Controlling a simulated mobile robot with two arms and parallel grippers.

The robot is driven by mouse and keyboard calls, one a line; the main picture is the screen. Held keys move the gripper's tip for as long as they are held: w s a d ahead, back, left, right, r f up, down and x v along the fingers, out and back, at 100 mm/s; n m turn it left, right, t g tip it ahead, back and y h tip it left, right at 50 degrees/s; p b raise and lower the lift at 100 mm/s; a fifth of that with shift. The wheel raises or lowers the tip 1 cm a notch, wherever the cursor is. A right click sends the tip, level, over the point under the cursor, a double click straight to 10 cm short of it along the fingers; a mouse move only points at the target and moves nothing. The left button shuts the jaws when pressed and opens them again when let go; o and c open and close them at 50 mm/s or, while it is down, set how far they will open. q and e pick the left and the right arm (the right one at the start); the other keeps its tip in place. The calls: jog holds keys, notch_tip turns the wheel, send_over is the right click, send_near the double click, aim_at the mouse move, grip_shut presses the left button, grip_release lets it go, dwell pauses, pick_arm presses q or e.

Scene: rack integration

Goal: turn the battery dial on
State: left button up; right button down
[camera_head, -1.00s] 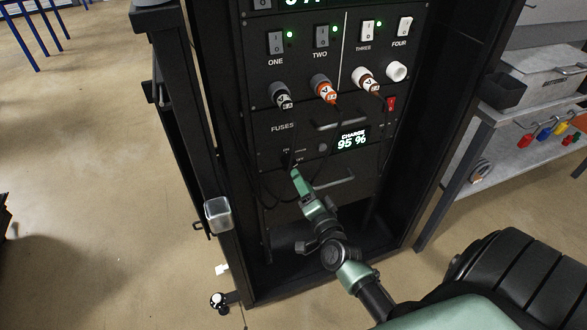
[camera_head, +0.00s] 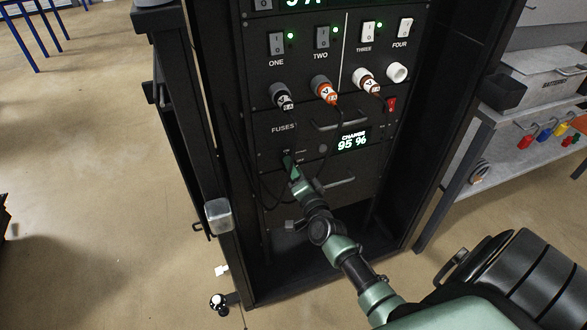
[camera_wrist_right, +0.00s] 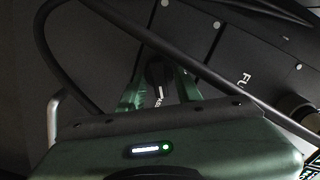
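The battery dial is a small black knob low on the left of the rack panel, under the word FUSES. In the right wrist view the dial (camera_wrist_right: 158,76) sits between the two green fingers of my right gripper (camera_wrist_right: 160,88). The fingers straddle it, one on each side; I cannot tell whether they touch it. In the head view my right gripper (camera_head: 290,165) reaches up to the panel and mostly covers the dial. The lit display (camera_head: 352,142) right of the dial reads CHARGE 95 %. My left gripper is not in view.
Above are switches ONE to FOUR, several plugs with cables, and a small red switch (camera_head: 391,104). A panel handle (camera_head: 340,122) is above the display. A dark cable crosses close to my right gripper in the wrist view. A grey shelf (camera_head: 500,130) stands right of the rack.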

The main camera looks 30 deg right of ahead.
dwell(0.3)
jog(key=shift+a+n+p, duration=0.15)
jog(key=shift+n+p, duration=1.2)
jog(key=shift+n, duration=1.55)
jog(key=shift+a+n+p, duration=0.1)
jog(key=shift+n+p, duration=1.25)
jog(key=shift+n, duration=1.85)
jog(key=c, duration=1)
grip_release()
